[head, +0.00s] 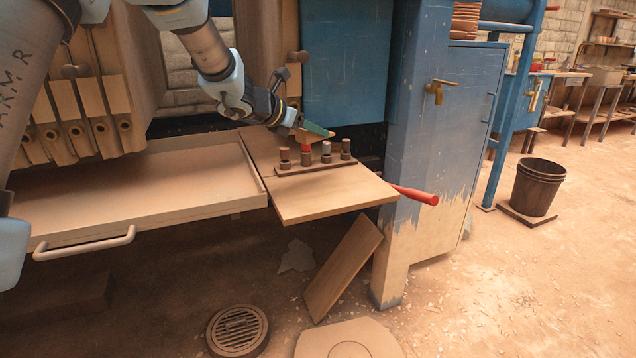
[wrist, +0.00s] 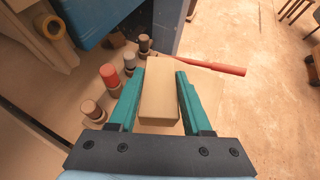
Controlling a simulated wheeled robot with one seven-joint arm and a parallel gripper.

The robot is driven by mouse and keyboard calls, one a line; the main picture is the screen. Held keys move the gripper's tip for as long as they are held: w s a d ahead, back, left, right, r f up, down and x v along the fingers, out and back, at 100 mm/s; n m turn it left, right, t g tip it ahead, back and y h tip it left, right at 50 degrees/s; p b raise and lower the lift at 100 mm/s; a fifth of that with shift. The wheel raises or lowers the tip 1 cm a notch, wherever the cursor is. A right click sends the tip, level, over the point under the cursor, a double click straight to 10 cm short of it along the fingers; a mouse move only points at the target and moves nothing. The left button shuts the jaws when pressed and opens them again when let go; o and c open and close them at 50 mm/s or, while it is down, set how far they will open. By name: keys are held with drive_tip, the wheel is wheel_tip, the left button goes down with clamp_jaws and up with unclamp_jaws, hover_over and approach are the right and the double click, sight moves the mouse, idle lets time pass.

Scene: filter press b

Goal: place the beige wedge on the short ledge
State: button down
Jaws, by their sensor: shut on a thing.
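The beige wedge (wrist: 159,92) is between the two green fingers of my gripper (wrist: 158,95) in the wrist view. In the head view my gripper (head: 314,133) is over the back of a short wooden ledge (head: 325,204). The ledge also shows in the wrist view (wrist: 210,85), beyond the wedge. I cannot tell how far the wedge is above the ledge.
A peg rack (head: 315,165) with several capped pegs, one red, stands on the ledge close to my gripper. A shallow tray (head: 140,185) adjoins on the left. A red handle (head: 415,194) sticks out at right by the blue post (head: 412,130). The ledge's front is clear.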

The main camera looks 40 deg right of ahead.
sight(313, 140)
wheel_tip(313, 140, down, 3)
drive_tip(key=shift+b, duration=0.95)
wheel_tip(313, 140, down, 10)
drive_tip(key=shift+r+b, duration=0.2)
drive_tip(key=shift+b, duration=0.15)
drive_tip(key=shift+f, duration=0.1)
drive_tip(key=shift+c, duration=1.7)
unclamp_jaws()
drive_tip(key=v, duration=1.2)
drive_tip(key=shift+b, duration=0.35)
